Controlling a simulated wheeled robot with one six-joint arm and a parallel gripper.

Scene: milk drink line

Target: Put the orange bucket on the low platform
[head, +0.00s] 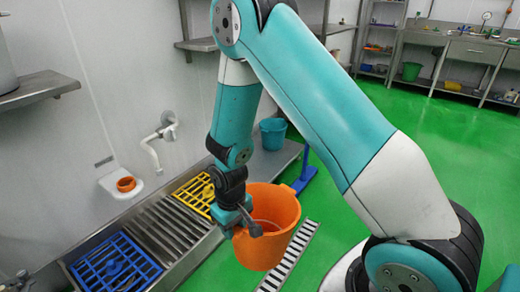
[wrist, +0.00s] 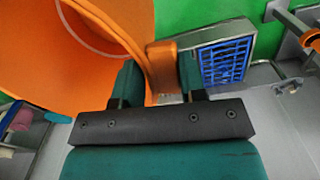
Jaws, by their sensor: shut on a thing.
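The orange bucket (head: 268,222) hangs upright from my gripper (head: 240,222), to its right in the head view. My gripper is shut on the bucket's rim. In the wrist view the bucket (wrist: 95,50) fills the upper left, with its orange edge between the two fingers of my gripper (wrist: 160,85). A low metal platform (head: 195,262) runs along the wall at the left. The bucket appears beside its right edge, over the green floor; its exact height is not clear. Part of the bucket's left side is hidden by my gripper.
The platform carries a blue grate (head: 115,265), a bare metal grate (head: 172,227), a yellow grate (head: 197,192) and a teal bucket (head: 272,133) farther back. A white tap (head: 160,135) and a small basin (head: 128,187) are on the wall. A floor drain (head: 290,258) lies right of the platform.

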